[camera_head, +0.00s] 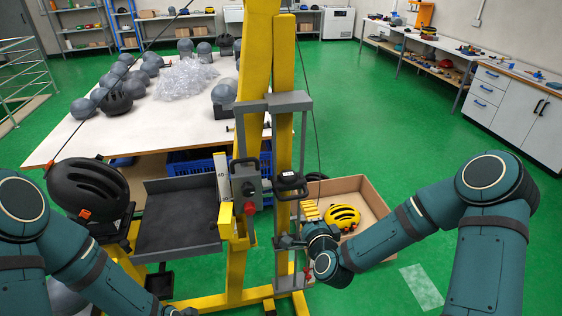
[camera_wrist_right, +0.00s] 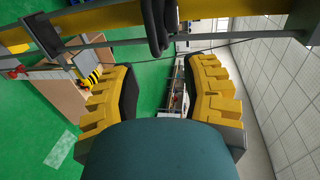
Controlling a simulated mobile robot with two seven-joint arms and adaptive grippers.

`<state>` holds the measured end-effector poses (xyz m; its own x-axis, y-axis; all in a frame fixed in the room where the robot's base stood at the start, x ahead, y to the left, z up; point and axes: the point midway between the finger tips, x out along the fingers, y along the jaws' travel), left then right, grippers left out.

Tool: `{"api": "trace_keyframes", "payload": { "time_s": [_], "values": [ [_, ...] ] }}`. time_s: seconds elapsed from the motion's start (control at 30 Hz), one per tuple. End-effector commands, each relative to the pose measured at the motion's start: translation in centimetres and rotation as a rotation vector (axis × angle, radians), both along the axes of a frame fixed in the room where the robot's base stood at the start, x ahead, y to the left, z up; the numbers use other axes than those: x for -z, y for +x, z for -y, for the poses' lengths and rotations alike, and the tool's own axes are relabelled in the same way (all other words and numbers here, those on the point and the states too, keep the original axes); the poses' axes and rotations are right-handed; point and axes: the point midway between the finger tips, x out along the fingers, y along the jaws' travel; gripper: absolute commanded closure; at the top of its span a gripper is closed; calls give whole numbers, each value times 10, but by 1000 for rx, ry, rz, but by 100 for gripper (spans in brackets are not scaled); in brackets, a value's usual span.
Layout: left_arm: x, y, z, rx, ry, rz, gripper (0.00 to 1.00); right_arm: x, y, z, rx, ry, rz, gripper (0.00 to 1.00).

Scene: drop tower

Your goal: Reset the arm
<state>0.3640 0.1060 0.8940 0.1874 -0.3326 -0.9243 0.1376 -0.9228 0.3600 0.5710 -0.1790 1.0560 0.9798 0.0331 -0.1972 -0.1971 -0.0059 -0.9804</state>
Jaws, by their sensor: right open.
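My right arm (camera_head: 445,205) comes in from the right, bent at the elbow, and its hand is low beside the yellow drop tower (camera_head: 283,90). My right gripper (camera_head: 309,213) is beside the tower's upright, below the black handle (camera_head: 290,183) and near the cardboard box. In the right wrist view its yellow ridged fingers (camera_wrist_right: 162,85) are spread apart, with nothing between them. My left arm (camera_head: 85,265) reaches in from the lower left and leaves the bottom edge; its gripper is out of view.
A black helmet (camera_head: 88,188) is at the left, by a dark tray (camera_head: 180,213). A control box (camera_head: 247,187) is on the tower. A white table (camera_head: 80,140) holds several grey headforms. Green floor is clear at the right.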

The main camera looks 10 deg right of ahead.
Motion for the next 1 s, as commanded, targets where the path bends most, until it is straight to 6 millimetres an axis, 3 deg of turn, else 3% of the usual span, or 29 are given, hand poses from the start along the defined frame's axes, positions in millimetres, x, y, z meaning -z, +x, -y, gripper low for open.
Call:
{"api": "trace_keyframes", "payload": {
  "time_s": [0.13, 0.27, 0.4, 0.5, 0.6, 0.7, 0.8, 1.0],
  "values": [
    [5, 0, 0, 0, 0, -1, 53, 14, -4, -9, -42, -37, -39, 55],
    [21, -1, 1, 2, 2, -3, 53, 64, -25, -36, -194, -175, -176, 55],
    [45, -2, 2, 4, 4, -8, 53, 139, -72, -66, -472, -402, -384, 55],
    [61, -3, 3, 6, 6, -11, 53, 185, -115, -78, -690, -552, -519, 55],
    [74, -4, 3, 7, 7, -15, 53, 219, -156, -81, -893, -669, -625, 55],
    [82, -5, 4, 9, 8, -16, 53, 238, -187, -80, -1049, -742, -697, 55],
    [86, -5, 4, 10, 9, -17, 53, 246, -205, -78, -1139, -777, -734, 55],
    [85, -5, 4, 11, 9, -17, 53, 247, -212, -76, -1174, -789, -750, 55]
  ]
}}
